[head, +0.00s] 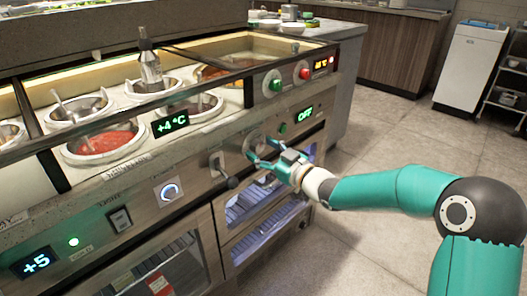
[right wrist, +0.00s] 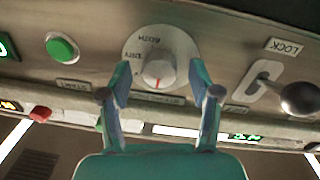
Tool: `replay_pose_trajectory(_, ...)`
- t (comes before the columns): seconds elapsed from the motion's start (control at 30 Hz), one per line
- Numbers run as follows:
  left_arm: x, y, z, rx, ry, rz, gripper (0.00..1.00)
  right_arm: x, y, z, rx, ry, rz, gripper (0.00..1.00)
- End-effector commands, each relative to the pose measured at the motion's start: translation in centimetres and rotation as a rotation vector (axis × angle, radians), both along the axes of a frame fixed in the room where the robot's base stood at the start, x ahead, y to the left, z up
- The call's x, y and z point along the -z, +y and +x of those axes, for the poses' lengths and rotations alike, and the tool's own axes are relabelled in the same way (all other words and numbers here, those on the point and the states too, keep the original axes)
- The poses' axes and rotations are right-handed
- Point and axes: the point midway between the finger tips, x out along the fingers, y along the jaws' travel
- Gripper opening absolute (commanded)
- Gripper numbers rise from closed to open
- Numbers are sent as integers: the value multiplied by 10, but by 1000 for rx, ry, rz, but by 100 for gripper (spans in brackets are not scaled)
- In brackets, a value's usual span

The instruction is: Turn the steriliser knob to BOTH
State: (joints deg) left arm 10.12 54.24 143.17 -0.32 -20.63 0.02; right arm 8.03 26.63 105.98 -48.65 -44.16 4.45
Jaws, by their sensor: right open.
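The steriliser knob (right wrist: 158,68) is a pale round knob on a light dial plate on the steel front panel. Its red mark points to the bottom of the right wrist view. The BOTH label (right wrist: 149,40) is upside down on the opposite side of the dial. A green display (head: 305,114) beside it reads OFF. My teal right gripper (right wrist: 159,70) is open, with one finger on each side of the knob; I cannot tell whether they touch it. In the head view the right gripper (head: 260,152) partly hides the dial. My left gripper is not in view.
A lever with a dark ball (right wrist: 298,97) beside a LOCK label and a green button (right wrist: 62,48) flank the dial. Lit glass-fronted compartments (head: 262,205) are below. Sauce wells (head: 104,142) sit above. The floor at right is open.

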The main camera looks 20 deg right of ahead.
Motion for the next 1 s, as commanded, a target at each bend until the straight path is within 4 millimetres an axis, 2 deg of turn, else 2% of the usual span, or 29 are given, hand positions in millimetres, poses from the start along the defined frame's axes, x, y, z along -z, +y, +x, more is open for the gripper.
replay_pose_trajectory(0.03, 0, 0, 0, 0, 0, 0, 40, 0, 0, 0, 0, 0, 0, 63)
replay_pose_trajectory(0.07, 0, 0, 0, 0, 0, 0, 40, 0, 0, 0, 0, 0, 0, 58)
replay_pose_trajectory(0.4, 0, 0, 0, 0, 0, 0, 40, 0, 0, 0, 0, 0, 0, 3)
replay_pose_trajectory(0.73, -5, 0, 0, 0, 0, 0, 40, -1, 0, 0, -1, 19, 35, 3)
replay_pose_trajectory(1.0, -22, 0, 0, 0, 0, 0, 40, -4, 0, -1, 0, 89, 164, 3)
